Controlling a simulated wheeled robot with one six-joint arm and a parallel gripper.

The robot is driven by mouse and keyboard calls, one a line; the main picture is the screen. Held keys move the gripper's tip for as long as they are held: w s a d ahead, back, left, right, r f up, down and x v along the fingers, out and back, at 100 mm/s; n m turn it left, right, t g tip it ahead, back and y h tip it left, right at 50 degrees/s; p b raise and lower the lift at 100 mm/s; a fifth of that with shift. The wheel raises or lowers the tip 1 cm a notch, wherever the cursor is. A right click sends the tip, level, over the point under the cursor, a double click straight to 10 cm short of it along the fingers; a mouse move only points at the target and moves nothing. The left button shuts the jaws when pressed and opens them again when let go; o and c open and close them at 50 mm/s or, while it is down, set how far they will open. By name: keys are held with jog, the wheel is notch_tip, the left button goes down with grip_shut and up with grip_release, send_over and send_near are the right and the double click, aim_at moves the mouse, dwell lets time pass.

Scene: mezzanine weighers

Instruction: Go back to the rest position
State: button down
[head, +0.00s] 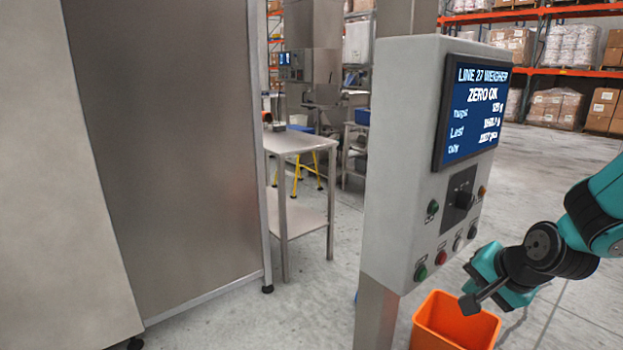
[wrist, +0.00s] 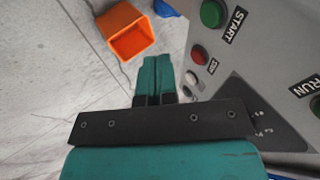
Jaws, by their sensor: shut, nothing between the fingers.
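My gripper (head: 470,304) is at the lower right of the head view, in front of the control panel's lower part and above the orange bin. In the wrist view its two teal fingers (wrist: 154,72) are together with nothing between them. The grey control box (head: 408,150) stands on a metal post. Its screen (head: 473,112) reads "LINE 27 WEIGHER" and "ZERO OK". Below it are a dark rotary switch (head: 465,199) and several coloured buttons, including a green one (head: 421,272) and a red one (head: 440,258). In the wrist view the START button (wrist: 211,14) is right of the fingers, apart from them.
An orange bin (head: 430,335) stands on the floor below the panel and also shows in the wrist view (wrist: 112,22). A steel cabinet (head: 165,130) fills the left. A steel table (head: 300,142) stands behind. Open floor (head: 555,150) lies to the right.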

jog(key=s+r+n+g+h, duration=0.2)
jog(key=s+r+n+g, duration=0.2)
jog(key=s+n, duration=0.75)
jog(key=s+a+r+n+g+y+p, duration=0.1)
jog(key=s+a+r+n+y+p, duration=0.1)
jog(key=s+a+r, duration=0.3)
jog(key=s+a+r+n+g+y+p, duration=0.1)
jog(key=s+a+r+n+y+p, duration=0.1)
jog(key=s+a+r, duration=0.4)
jog(key=a+n, duration=0.1)
jog(key=a, duration=0.2)
jog(key=shift+s+a+g, duration=0.15)
jog(key=shift+a+g, duration=0.2)
jog(key=shift+g, duration=0.05)
